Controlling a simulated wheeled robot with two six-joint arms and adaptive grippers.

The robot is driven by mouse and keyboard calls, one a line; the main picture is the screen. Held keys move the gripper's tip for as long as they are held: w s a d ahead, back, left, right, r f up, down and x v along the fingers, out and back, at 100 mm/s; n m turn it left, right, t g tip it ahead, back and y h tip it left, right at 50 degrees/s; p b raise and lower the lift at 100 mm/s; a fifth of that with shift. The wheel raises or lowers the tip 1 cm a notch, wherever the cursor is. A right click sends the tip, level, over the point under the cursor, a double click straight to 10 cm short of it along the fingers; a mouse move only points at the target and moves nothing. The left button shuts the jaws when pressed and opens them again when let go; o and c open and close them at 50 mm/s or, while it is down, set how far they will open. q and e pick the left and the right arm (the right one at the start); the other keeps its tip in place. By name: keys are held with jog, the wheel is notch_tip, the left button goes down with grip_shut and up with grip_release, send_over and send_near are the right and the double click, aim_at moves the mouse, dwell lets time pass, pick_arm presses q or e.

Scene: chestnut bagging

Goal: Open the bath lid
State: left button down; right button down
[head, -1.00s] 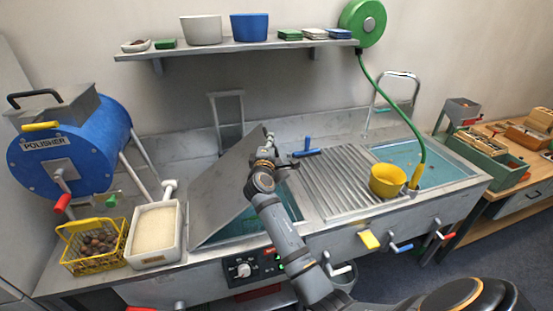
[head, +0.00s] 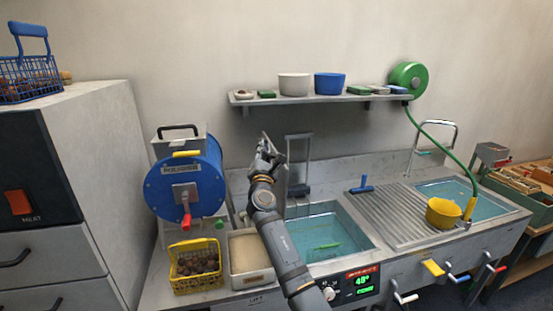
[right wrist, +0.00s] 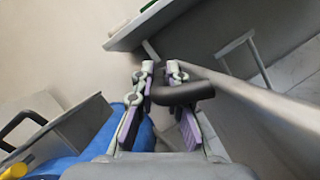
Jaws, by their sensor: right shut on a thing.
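The bath (head: 322,232) stands open in the counter, with blue water and a green item (head: 327,246) in it. Its grey lid (head: 281,188) is raised steeply at the bath's left side, seen nearly edge-on and partly hidden by my right arm. My right gripper (head: 268,145) is above the counter at the lid's top. In the right wrist view, the right gripper (right wrist: 163,78) is shut on the lid's dark handle (right wrist: 188,92), with the lid's thin edge (right wrist: 265,100) running off to the right. My left gripper is not in view.
The blue polisher (head: 185,190) stands close left of my right arm. A yellow basket of chestnuts (head: 195,266) and a tray of pale grain (head: 249,262) sit in front. A shelf (head: 320,97) runs along the wall. A ribbed drainboard (head: 400,215) lies to the right.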

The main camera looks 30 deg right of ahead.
jog(key=w+a+n+b, duration=0.1)
jog(key=a+n+b, duration=0.1)
jog(key=a, duration=0.4)
jog(key=shift+w+f+t+y, duration=0.25)
jog(key=shift+f+t+y, duration=0.15)
jog(key=shift+f, duration=0.05)
jog(key=c, duration=1.7)
grip_release()
jog(key=shift+o, duration=0.2)
jog(key=v, duration=0.7)
jog(key=shift+s, duration=0.2)
jog(key=shift+f, duration=0.15)
